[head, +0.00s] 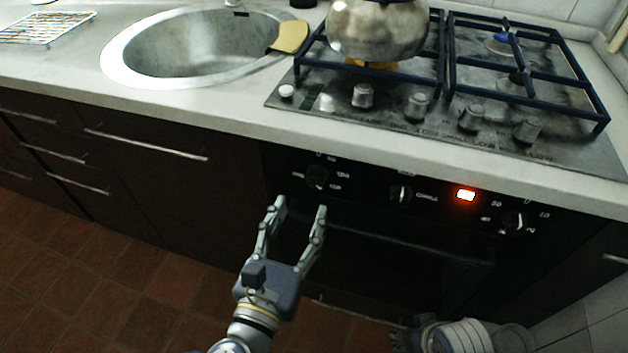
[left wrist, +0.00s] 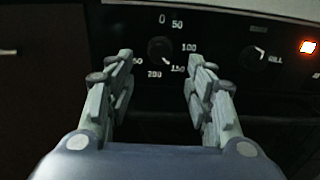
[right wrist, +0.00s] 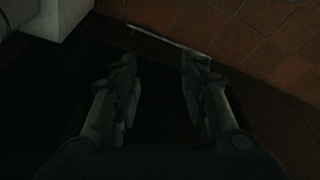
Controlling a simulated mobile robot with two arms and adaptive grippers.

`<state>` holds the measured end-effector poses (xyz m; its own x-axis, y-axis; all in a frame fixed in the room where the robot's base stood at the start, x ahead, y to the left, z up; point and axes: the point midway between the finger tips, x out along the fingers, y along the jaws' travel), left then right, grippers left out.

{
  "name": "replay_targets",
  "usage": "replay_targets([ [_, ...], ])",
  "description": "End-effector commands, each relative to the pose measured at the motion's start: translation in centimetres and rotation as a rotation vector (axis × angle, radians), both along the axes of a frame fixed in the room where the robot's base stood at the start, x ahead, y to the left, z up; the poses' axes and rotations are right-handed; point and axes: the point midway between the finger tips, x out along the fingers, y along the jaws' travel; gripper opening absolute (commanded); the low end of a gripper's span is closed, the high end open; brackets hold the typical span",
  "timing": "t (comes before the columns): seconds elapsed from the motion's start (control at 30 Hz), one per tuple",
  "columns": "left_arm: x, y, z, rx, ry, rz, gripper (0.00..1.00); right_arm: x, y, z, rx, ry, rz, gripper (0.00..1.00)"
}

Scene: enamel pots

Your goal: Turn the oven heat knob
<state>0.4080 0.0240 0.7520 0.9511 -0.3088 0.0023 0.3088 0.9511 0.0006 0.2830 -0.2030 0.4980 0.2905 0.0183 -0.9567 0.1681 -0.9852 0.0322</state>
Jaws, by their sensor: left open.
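The oven heat knob (head: 317,177) is a dark round knob at the left of the black oven panel. In the left wrist view the knob (left wrist: 160,49) shows a number ring of 50, 100, 150 and 200 around it. My left gripper (head: 300,206) is open and empty in front of the oven, just below the knob in the head view. In the left wrist view the knob appears between the spread fingers (left wrist: 165,72), beyond their tips and apart from them. My right gripper (right wrist: 160,62) is open and empty, low over the dark floor area.
A grill knob (head: 400,193), a lit orange display (head: 466,195) and a timer knob (head: 514,221) sit further right. The oven handle (head: 400,243) runs below the panel. The counter edge (head: 200,112) overhangs above. A metal kettle (head: 377,30) stands on the hob.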

Motion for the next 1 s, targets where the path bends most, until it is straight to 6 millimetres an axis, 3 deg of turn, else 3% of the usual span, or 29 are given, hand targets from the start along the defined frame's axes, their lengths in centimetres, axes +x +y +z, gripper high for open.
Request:
replay_targets([
  [0.3, 5.3, -1.7, 0.0, 0.0, -0.003, 0.001, 0.49, -1.0, -0.2, 3.4, 0.0, -0.02, -0.002, 0.4],
  [0.4, 6.4, -2.1, -0.1, -0.001, -0.003, 0.001, 0.49, -1.0, -0.2, 2.9, 0.0, -0.017, -0.003, 0.4],
  [0.87, 7.6, -2.4, 0.0, 0.0, 0.0, 0.0, 0.49, -1.0, -0.2, 2.7, 0.0, -0.017, -0.003, 0.4],
  [1.0, 7.5, -2.4, 0.0, 0.0, 0.0, 0.0, 0.19, -1.0, -0.2, 2.7, 0.0, -0.017, -0.003, 0.4],
])
